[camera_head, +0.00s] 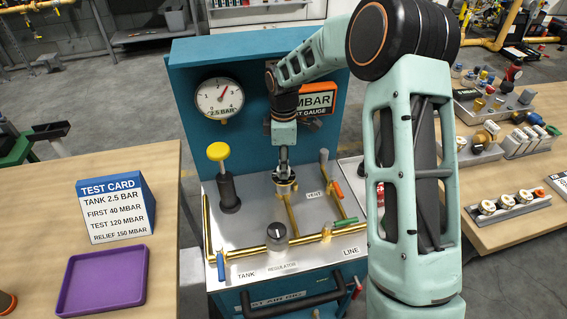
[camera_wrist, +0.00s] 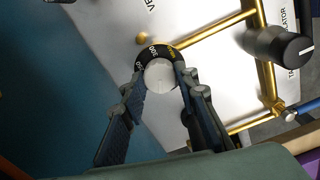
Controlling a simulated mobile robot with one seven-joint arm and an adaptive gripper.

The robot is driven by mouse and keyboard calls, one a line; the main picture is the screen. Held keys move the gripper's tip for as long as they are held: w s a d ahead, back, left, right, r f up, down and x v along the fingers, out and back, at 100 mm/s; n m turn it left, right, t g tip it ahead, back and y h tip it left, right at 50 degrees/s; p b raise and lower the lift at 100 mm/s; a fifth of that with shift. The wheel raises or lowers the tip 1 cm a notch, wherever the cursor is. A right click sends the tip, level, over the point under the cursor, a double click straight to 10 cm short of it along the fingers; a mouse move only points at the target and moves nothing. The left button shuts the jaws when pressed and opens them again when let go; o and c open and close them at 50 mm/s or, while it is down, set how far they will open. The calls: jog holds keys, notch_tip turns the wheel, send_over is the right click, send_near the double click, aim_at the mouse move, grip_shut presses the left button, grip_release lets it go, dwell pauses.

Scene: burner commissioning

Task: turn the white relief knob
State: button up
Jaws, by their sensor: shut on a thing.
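The white relief knob (camera_wrist: 160,77) sits between the two fingers of my gripper (camera_wrist: 158,80) in the wrist view. A black dial ring with pale numbers and yellow lettering (camera_wrist: 152,52) surrounds its far side. My gripper is shut on the knob, one finger at each side. In the head view my gripper (camera_head: 284,178) reaches down to the knob's place at the back of the metal panel (camera_head: 255,250). There the fingers and wrist hide most of the knob.
The black regulator knob (camera_head: 277,236), a yellow-topped plunger (camera_head: 218,152) and brass pipes (camera_head: 292,215) stand close by. A pressure gauge (camera_head: 219,98) and an orange-framed gauge (camera_head: 318,99) are on the teal back board. A test card (camera_head: 117,210) and purple tray (camera_head: 104,280) are at left.

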jog(key=shift+r+n+p, duration=0.1)
jog(key=shift+n+p, duration=0.2)
jog(key=shift+n, duration=1)
jog(key=o, duration=1.1)
jog(key=shift+o, duration=0.2)
notch_tip(320, 180, up, 12)
